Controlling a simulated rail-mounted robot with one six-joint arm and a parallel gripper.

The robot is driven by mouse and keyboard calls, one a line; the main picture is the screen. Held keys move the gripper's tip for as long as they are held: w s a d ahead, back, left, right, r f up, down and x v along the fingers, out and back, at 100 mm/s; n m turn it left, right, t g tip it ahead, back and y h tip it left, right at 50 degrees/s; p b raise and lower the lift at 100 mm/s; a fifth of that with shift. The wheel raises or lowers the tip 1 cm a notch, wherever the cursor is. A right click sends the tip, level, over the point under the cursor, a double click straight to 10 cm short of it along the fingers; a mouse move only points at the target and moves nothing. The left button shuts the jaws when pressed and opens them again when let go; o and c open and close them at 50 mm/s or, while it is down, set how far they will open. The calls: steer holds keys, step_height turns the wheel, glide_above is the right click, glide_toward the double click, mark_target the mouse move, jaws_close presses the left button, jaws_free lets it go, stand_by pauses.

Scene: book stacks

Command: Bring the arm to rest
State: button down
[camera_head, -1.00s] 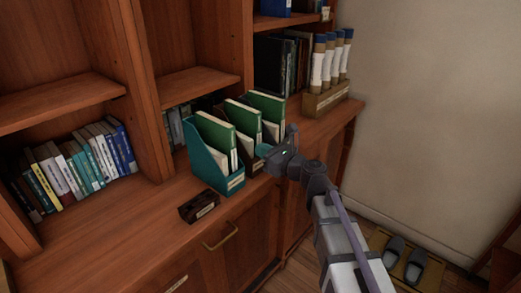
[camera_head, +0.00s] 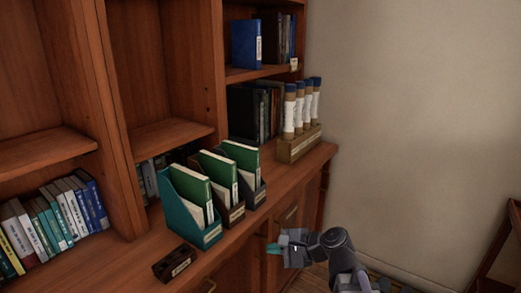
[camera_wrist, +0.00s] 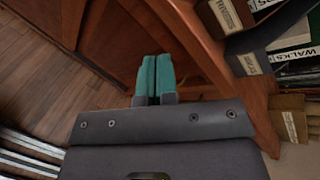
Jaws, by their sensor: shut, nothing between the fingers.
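My gripper (camera_head: 272,249) is in front of the cabinet counter in the head view, apart from the magazine files and holding nothing. In the wrist view its two teal fingers (camera_wrist: 153,76) lie side by side, shut, with the cabinet front and the floor beyond them. My arm comes in from the lower right of the head view and is bent at the wrist.
A teal file (camera_head: 186,210), a brown file (camera_head: 231,208) and a dark grey file (camera_head: 257,190) hold green books on the counter. A small dark box (camera_head: 174,263) sits in front. A tube holder (camera_head: 298,145) stands at the back right. Wall space at right is clear.

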steer(key=s+d+f+n+g+h, duration=0.6)
steer(key=s+d+f+n+h, duration=0.35)
steer(key=d+n+h, duration=0.3)
step_height(320, 180, up, 18)
steer(key=p, duration=1.8)
steer(key=shift+r+t+y+p, duration=0.2)
steer(key=shift+t+y+p, duration=0.1)
steer(key=shift+y+p, duration=0.1)
steer(key=shift+w, duration=0.1)
